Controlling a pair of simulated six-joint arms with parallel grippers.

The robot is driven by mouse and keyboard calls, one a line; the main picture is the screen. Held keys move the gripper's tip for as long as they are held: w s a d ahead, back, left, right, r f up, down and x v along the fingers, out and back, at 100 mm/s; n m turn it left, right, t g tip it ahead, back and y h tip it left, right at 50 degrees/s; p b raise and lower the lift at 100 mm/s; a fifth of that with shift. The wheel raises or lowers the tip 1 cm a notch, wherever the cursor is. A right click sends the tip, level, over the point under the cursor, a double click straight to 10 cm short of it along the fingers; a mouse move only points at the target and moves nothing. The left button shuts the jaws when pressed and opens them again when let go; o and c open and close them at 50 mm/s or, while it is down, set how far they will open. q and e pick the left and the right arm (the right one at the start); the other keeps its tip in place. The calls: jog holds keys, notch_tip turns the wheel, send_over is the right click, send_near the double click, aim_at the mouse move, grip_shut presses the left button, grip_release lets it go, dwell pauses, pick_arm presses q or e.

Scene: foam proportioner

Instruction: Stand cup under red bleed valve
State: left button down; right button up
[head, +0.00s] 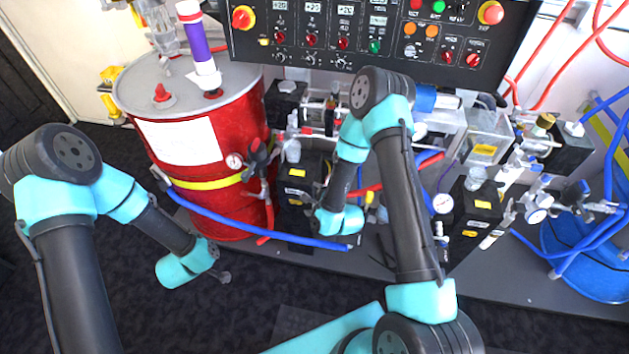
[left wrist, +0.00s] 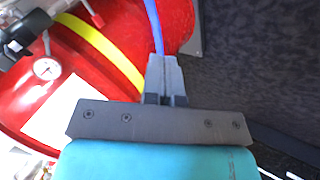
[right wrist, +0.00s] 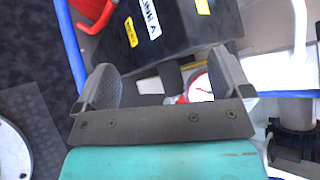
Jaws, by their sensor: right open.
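I cannot pick out a cup for certain in any view. Clear vessels sit on the left black pump block (head: 293,150) and the right one (head: 477,176). I cannot tell which red fitting is the bleed valve; a red fitting shows at the top left of the right wrist view (right wrist: 92,10). My right gripper (right wrist: 160,62) is open and empty, facing a black block labelled LINE A (right wrist: 140,30). In the head view its wrist largely hides it. My left gripper (left wrist: 164,60) is shut with nothing visible in it, low beside the red drum (left wrist: 100,60).
The red drum (head: 235,120) stands at left with a yellow band. A blue hose (head: 260,232) crosses low in front. A control panel (head: 370,45) is at the back. The dark floor in front is clear.

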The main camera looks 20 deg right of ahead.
aim_at(296, 154)
pick_arm(q)
jog(key=s+a+m+g, duration=0.1)
jog(key=s+a+g, duration=0.1)
jog(key=s+a, duration=0.2)
jog(key=s+a+r+m+g, duration=0.1)
jog(key=s+a, duration=0.4)
jog(key=s, duration=0.5)
jog(key=shift+s+a+m+g, duration=0.15)
jog(key=shift+s+m+g, duration=0.15)
jog(key=shift+m+g, duration=0.7)
pick_arm(e)
jog(key=w+d+r+m+t+h, duration=0.1)
jog(key=w+r+m+t, duration=0.3)
jog(key=m, duration=0.7)
jog(key=shift+w+d+r+m+t, duration=0.2)
jog(key=shift+d+m+t, duration=0.15)
jog(key=shift+t, duration=0.55)
pick_arm(q)
jog(key=shift+r, duration=0.1)
pick_arm(e)
jog(key=shift+w, duration=0.15)
jog(key=w, duration=0.5)
jog(key=w+a, duration=0.1)
jog(key=w, duration=1.1)
jog(key=shift+a, duration=0.25)
jog(key=c, duration=0.9)
jog(key=o, duration=0.9)
